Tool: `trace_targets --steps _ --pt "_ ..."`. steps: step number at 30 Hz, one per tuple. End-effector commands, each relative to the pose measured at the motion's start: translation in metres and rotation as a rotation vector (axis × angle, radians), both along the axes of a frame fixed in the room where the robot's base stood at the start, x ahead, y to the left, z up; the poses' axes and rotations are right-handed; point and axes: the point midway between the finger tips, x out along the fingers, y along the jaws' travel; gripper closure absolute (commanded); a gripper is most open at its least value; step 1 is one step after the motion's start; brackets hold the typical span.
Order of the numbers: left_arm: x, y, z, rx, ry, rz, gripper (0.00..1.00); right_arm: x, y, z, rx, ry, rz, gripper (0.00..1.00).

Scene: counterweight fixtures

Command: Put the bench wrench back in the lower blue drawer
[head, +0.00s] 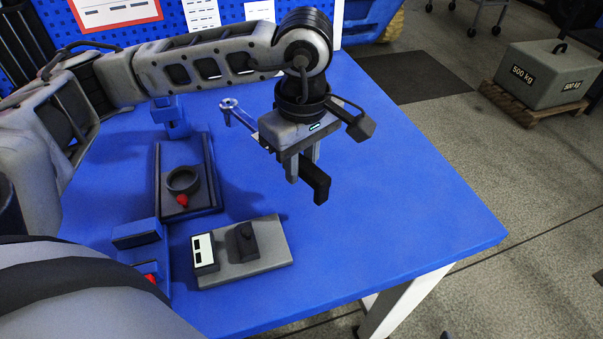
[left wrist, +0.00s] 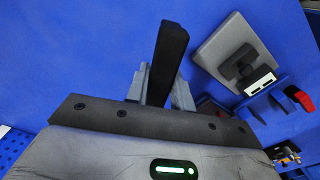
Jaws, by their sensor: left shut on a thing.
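The bench wrench, with a silver ring end (head: 230,105) and what appears to be its black handle (head: 318,184), is in my left gripper (head: 303,170). The grey fingers are shut on it, pointing down over the blue bench top, with the wrench apparently above the surface. The ring end points to the upper left in the head view; the gripper body hides the middle. In the left wrist view the black handle (left wrist: 167,55) sticks out between the fingers; the ring end is hidden. I cannot make out the lower blue drawer in either view. My right gripper is not in view.
A dark fixture with a black ring and red knob (head: 183,182) stands on the bench (head: 400,225), left of my gripper. A grey plate (head: 262,262) with a black knob lies nearer. The bench's right part is clear. A 500 kg weight (head: 545,85) sits on a floor pallet.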

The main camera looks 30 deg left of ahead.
Motion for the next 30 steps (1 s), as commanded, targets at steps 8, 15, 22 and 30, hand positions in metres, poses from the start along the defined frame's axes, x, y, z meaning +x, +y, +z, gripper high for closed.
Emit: trace_targets --steps 8,15,22,30 --pt "0.01 0.005 -0.025 0.002 0.002 -0.001 1.0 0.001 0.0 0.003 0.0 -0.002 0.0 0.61" --pt "0.01 0.004 -0.043 -0.001 -0.002 0.0 1.0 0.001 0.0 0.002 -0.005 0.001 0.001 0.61" --pt "0.01 0.004 -0.044 -0.001 -0.002 0.0 1.0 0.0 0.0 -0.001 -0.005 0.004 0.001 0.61" --pt "0.01 0.004 -0.045 -0.001 0.001 0.0 0.55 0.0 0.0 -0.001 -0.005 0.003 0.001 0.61"
